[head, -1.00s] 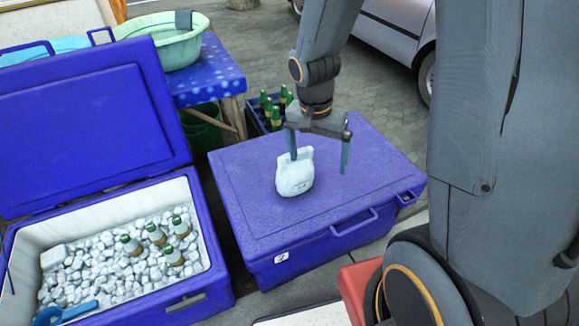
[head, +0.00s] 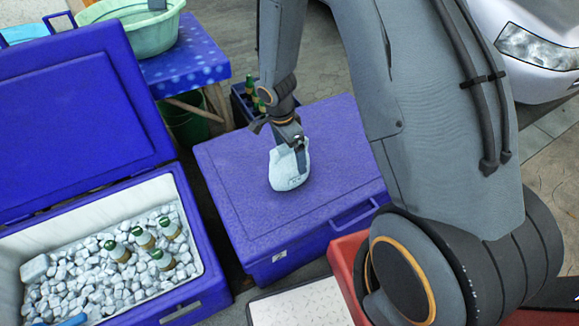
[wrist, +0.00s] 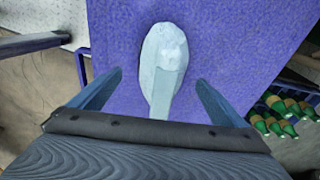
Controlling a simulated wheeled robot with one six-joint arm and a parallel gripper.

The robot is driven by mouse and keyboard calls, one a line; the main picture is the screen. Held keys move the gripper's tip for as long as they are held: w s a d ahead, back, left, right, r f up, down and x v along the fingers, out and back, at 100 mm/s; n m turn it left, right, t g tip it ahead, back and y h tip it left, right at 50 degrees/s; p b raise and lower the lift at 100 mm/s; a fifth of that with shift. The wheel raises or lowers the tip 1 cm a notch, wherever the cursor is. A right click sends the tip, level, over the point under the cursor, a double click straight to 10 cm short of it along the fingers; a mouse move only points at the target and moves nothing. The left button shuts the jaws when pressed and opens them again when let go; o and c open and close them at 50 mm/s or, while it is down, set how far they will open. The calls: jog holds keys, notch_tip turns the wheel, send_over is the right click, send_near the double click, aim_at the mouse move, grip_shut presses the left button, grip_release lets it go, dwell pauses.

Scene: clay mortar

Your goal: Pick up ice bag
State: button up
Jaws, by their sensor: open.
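The white ice bag (head: 287,172) stands on the closed lid of the blue cooler (head: 235,190). In the wrist view the ice bag (wrist: 163,62) lies ahead of my gripper, its narrow top pointing toward the middle of the gap between the fingers. My gripper (head: 285,150) is at the bag's upper part in the head view, with one finger in front of it. In the wrist view my gripper (wrist: 158,85) is open, with one finger on each side of the bag's top and clear space beside both. The far finger is partly hidden in the head view.
An open blue cooler (head: 190,235) with ice and several green bottles stands at left. A bottle crate (head: 240,105) is behind the closed cooler. A spotted table (head: 185,70) carries a green basin. A red box (head: 340,255) stands at front right.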

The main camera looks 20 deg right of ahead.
jog(key=shift+w+d+f+p, duration=0.15)
jog(key=shift+d+f, duration=0.05)
jog(key=shift+f, duration=1.2)
jog(key=shift+w+d+f+p, duration=0.1)
jog(key=shift+d+f+p, duration=0.05)
jog(key=shift+f, duration=1.2)
jog(key=c, duration=1.9)
jog(key=shift+r, duration=0.15)
